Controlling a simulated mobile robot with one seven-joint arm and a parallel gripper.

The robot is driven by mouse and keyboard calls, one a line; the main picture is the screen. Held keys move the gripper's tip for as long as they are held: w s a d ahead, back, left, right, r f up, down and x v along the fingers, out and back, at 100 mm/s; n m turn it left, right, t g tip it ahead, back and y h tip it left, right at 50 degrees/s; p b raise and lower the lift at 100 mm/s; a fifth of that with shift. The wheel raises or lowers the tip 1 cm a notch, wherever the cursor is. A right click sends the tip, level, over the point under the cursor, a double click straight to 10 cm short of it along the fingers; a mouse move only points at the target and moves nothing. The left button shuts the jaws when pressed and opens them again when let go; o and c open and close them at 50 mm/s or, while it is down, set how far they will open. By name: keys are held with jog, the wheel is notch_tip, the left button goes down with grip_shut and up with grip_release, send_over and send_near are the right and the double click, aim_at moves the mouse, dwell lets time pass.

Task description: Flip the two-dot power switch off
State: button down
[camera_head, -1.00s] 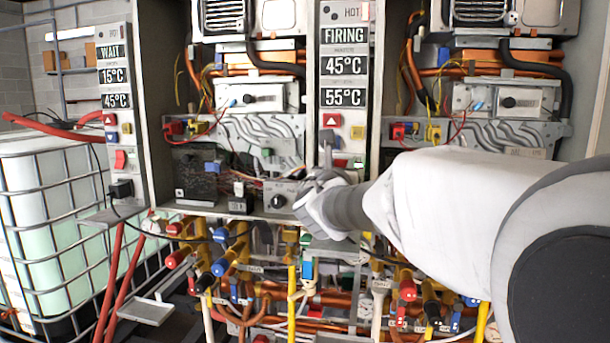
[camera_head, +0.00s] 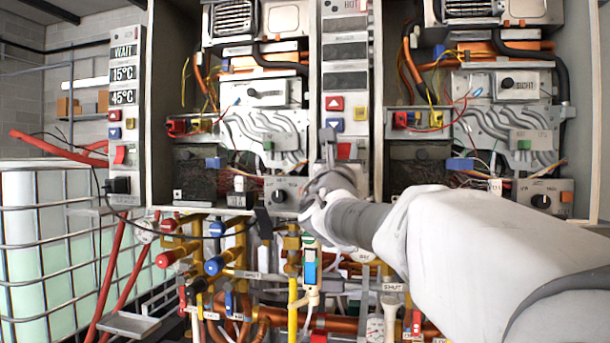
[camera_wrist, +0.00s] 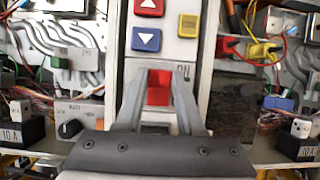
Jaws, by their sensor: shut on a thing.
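The red rocker power switch (camera_head: 344,151) is on the tall grey middle panel (camera_head: 362,75), below its red, blue and yellow buttons. The panel's display windows (camera_head: 346,50) are dark. My gripper (camera_head: 328,137) reaches the switch from below and partly hides it in the head view. In the wrist view, the fingers of my gripper (camera_wrist: 159,78) lie on either side of the red switch (camera_wrist: 159,88), shut on it. I cannot make out any dots on the panel. The letters "ON" show beside the right finger.
A left panel (camera_head: 124,95) reads WAIT, 15°C and 45°C and has its own red switch (camera_head: 120,155). Open heater cabinets with wires flank the middle panel. Pipes and valves (camera_head: 215,265) crowd below. A caged white tank (camera_head: 50,240) stands at the left.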

jog(key=shift+f+t+b, duration=0.3)
jog(key=shift+f+b, duration=0.1)
jog(key=shift+b, duration=0.85)
jog(key=shift+r+t+b, duration=0.15)
jog(key=shift+t+b, duration=0.15)
jog(key=shift+b, duration=0.3)
jog(key=c, duration=0.5)
grip_release()
jog(key=shift+s, duration=0.1)
jog(key=v, duration=1.7)
jog(key=shift+a, duration=0.1)
